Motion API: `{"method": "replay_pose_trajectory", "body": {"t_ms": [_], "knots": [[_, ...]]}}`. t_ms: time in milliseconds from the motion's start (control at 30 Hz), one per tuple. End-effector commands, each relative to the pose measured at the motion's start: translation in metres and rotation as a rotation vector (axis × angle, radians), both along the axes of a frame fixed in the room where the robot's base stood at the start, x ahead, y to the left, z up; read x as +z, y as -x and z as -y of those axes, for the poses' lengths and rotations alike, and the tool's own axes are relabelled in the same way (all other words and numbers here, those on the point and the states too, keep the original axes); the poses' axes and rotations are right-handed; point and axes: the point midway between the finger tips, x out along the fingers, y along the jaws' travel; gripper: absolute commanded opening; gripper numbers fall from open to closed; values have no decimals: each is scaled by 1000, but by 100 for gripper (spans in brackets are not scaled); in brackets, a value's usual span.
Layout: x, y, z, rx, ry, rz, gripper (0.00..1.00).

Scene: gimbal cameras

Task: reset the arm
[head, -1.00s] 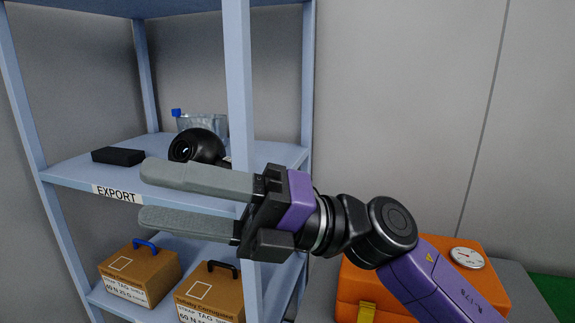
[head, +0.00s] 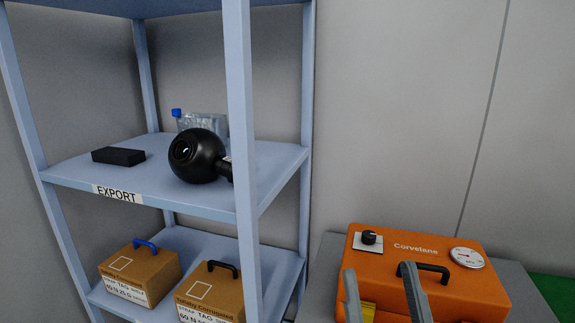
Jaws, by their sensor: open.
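My gripper (head: 382,284) shows at the bottom of the head view, right of the shelf. Only its two grey fingers are in view, pointing up and spread apart, with nothing between them. They stand in front of the orange case and hide part of its front. The rest of my arm is out of view.
A blue-grey shelf (head: 243,150) stands at left. Its EXPORT level holds a black box (head: 118,156), a black round camera (head: 196,157) and a clear container with a blue cap (head: 203,122). Cardboard boxes (head: 140,270) sit below. The orange case (head: 470,290) rests on a grey surface (head: 530,300).

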Motion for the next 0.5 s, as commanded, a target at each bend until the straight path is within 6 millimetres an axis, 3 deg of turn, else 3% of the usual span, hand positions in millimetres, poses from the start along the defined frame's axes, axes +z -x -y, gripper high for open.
{"method": "replay_pose_trajectory", "body": {"t_ms": [33, 200, 500], "knots": [[-21, 8, 8, -10, -30, -68, 54], [-81, 36, 33, -41, -102, -268, 54], [-173, 113, 66, -90, -160, -604, 54]]}}
